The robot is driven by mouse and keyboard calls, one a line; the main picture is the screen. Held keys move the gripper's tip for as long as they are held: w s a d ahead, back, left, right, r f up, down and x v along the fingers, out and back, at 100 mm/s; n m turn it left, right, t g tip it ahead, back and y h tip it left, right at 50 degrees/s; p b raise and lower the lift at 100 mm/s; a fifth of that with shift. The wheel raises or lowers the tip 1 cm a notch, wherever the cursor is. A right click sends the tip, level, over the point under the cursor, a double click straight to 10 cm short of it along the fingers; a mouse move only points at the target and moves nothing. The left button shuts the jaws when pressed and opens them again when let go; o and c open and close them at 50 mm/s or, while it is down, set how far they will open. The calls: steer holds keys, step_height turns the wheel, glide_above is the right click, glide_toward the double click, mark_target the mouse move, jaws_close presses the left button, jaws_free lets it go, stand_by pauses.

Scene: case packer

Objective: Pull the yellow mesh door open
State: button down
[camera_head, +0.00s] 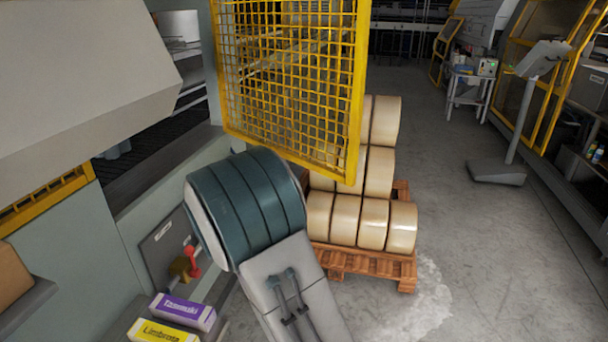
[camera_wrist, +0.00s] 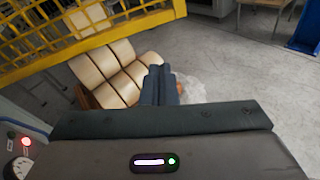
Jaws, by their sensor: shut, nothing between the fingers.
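The yellow mesh door (camera_head: 290,75) hangs at the top middle of the head view. It stands out at an angle from the grey machine, with its free edge to the right above the pallet. Its lower frame also crosses the upper left of the wrist view (camera_wrist: 95,42). My gripper (camera_wrist: 160,70) shows in the wrist view with its dark fingers together and nothing between them. It appears apart from the door, to the right of and below its lower bar. In the head view my arm shows below the door, and my fingers cannot be made out.
A wooden pallet (camera_head: 370,262) with several cream rolls (camera_head: 345,218) stands beneath and behind the door. A dark machine opening (camera_head: 150,165) lies left of it. Purple (camera_head: 183,311) and yellow (camera_head: 160,332) boxes lie at lower left. Floor (camera_head: 450,230) to the right is clear up to a pedestal (camera_head: 497,172).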

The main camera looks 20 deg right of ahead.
steer(key=w+a+n+t+h, duration=0.1)
steer(key=w+a+n+t, duration=0.2)
steer(key=w+a, duration=0.1)
steer(key=p, duration=0.4)
glide_toward(313, 167)
steer(key=x, duration=0.5)
steer(key=shift+d, duration=0.15)
steer(key=shift+x, duration=0.8)
steer(key=shift+f, duration=0.1)
steer(key=shift+w, duration=0.1)
